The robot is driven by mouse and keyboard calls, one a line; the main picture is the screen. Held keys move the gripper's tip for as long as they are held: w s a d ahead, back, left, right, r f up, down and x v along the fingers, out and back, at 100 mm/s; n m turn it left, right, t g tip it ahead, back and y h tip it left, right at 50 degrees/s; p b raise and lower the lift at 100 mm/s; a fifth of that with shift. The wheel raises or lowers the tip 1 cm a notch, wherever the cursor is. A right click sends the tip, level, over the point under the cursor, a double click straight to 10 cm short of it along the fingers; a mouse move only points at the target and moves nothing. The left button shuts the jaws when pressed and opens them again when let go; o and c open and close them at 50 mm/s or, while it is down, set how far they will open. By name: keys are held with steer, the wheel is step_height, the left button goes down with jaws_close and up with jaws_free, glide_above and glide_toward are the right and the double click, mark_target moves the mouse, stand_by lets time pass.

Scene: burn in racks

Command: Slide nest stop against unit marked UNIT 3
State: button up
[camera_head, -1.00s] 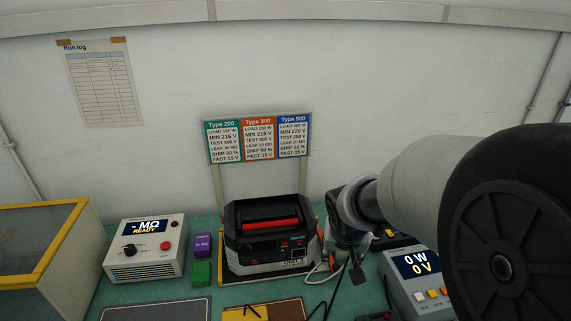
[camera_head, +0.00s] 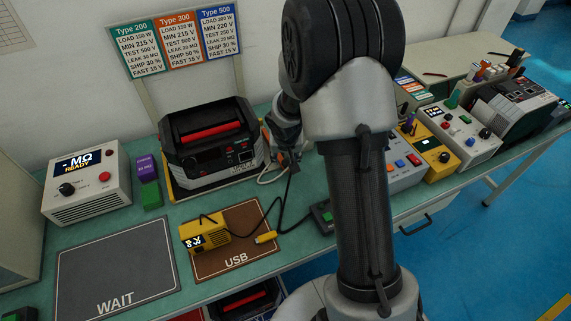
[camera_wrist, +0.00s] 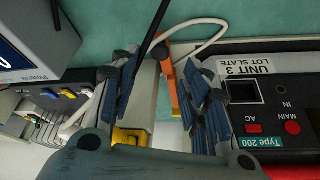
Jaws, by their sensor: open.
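The unit marked UNIT 3 (camera_head: 210,150) is a black and grey box with a red handle, standing in a yellow-edged nest at the back of the bench. Its label and AC and MAIN buttons show in the wrist view (camera_wrist: 272,105). My gripper (camera_head: 287,140) is beside the unit's right side, partly hidden by my own arm. In the wrist view my gripper (camera_wrist: 165,95) is open, its blue-padded fingers on either side of an orange upright piece (camera_wrist: 171,90), which looks like the nest stop. I cannot tell whether that piece touches the unit.
A white cable (camera_wrist: 205,22) and a black cable run close to my fingers. A grey power meter (camera_wrist: 40,40) stands on the other side. A yellow USB device (camera_head: 205,235) lies on the brown mat, left of which is the WAIT mat (camera_head: 120,262). An insulation tester (camera_head: 85,187) stands at left.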

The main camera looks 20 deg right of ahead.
mark_target(286, 162)
steer(key=b+x, duration=0.1)
steer(key=x, duration=0.5)
steer(key=shift+w+f+b, duration=0.15)
steer(key=shift+b, duration=0.2)
steer(key=shift+c, duration=0.2)
jaws_close()
